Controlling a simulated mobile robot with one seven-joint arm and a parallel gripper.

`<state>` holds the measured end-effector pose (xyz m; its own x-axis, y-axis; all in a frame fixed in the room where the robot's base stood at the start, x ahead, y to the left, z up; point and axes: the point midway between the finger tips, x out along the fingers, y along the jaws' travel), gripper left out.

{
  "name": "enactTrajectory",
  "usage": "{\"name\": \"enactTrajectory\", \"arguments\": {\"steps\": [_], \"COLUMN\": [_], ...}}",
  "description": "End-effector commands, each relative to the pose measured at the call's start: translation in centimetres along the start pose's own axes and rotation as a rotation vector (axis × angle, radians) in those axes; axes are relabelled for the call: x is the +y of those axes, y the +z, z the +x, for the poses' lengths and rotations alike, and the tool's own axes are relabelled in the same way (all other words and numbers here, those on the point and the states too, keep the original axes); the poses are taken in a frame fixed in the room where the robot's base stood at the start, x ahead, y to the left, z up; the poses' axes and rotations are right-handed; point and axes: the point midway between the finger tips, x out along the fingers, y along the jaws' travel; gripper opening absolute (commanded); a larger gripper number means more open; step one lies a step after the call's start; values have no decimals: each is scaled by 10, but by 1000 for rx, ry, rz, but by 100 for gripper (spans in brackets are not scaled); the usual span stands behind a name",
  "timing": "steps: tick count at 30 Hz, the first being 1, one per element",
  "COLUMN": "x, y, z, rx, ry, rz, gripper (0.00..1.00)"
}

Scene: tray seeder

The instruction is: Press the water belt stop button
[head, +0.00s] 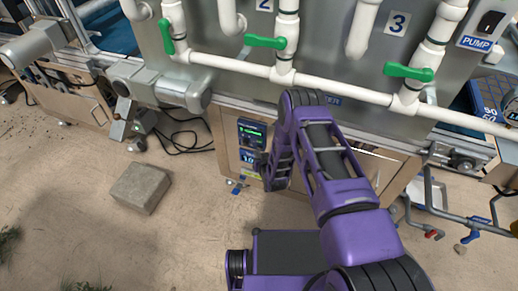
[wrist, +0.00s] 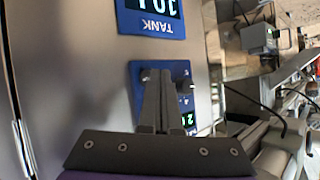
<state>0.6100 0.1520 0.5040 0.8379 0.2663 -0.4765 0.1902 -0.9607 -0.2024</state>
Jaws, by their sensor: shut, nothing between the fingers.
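A blue control panel (head: 252,134) with a green-lit display is on the front of the machine cabinet, just left of my arm in the head view. The same panel (wrist: 136,70) appears upside down in the wrist view, with small dark controls and green digits at its right. My gripper (wrist: 157,78) is shut and empty, its fingers in front of this panel and covering its middle. I cannot tell whether the fingertips touch it. The stop button cannot be made out; it may be behind the fingers.
A TANK display (wrist: 150,17) is beside the panel. White pipes with green valve handles (head: 265,42) run above. A grey motor (head: 165,86) juts out at the left. A concrete block (head: 140,187) lies on the floor, with cables behind it. Open floor lies in front.

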Motion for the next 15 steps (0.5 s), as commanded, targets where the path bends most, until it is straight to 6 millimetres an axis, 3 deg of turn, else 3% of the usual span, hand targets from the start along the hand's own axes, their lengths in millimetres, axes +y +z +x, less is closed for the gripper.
{"name": "enactTrajectory", "arguments": {"steps": [7, 15], "x": [-2, -16], "y": [2, 15], "z": [-3, -22], "rx": [-1, -3], "ry": [-1, -1], "rz": [0, -1], "gripper": [0, 0]}}
